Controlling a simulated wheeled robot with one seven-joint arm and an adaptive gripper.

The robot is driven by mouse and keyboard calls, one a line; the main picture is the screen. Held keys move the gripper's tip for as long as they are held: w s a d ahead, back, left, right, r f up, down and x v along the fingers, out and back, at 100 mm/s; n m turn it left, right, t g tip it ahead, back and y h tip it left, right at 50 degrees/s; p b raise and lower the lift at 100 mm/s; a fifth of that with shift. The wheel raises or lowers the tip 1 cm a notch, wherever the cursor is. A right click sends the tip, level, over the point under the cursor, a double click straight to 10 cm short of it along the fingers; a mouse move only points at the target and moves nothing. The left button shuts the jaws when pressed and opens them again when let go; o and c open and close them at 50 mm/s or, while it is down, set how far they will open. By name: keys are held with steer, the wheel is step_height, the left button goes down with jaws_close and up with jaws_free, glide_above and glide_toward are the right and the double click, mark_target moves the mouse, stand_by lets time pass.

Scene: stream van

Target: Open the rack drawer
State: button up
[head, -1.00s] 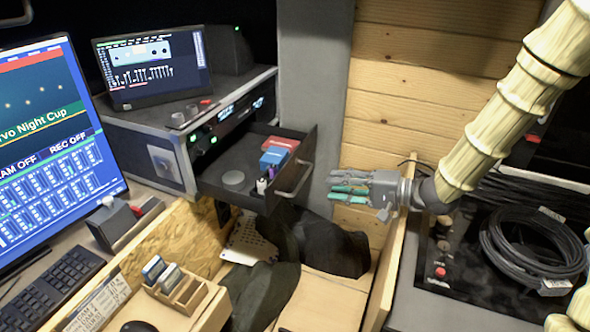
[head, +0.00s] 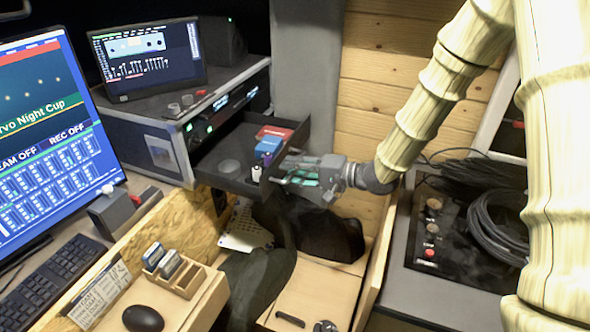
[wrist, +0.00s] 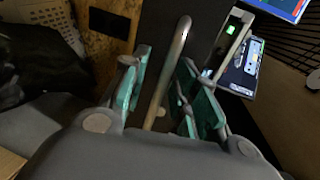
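The rack drawer (head: 225,183) is pulled out of the rack unit (head: 185,115); its inside shows in the head view. Its front panel (head: 298,138) faces right. My gripper (head: 288,171) is at that front panel. In the wrist view, the drawer's bar handle (wrist: 168,75) runs between the two green-padded fingers of my gripper (wrist: 164,62). The fingers are apart, with a gap on each side of the bar. In the head view my gripper hides most of the handle.
The drawer holds a red box (head: 273,133), a blue box (head: 267,147), a round grey tin (head: 229,166) and small bottles. A dark bag (head: 325,235) lies below my gripper. A wooden desk with a keyboard (head: 52,278) and monitor is at left. Coiled cables (head: 492,225) lie at right.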

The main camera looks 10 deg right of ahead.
steer(key=shift+s+r, duration=0.15)
steer(key=shift+s, duration=0.05)
jaws_close()
steer(key=shift+w, duration=0.1)
steer(key=shift+r+p+x, duration=0.1)
steer(key=shift+p+x, duration=0.3)
steer(key=shift+x, duration=0.2)
steer(key=shift+r+p+x, duration=0.15)
steer(key=shift+p+x, duration=0.25)
steer(key=shift+x, duration=0.2)
jaws_free()
steer(key=shift+a+f, duration=0.1)
steer(key=v, duration=1.2)
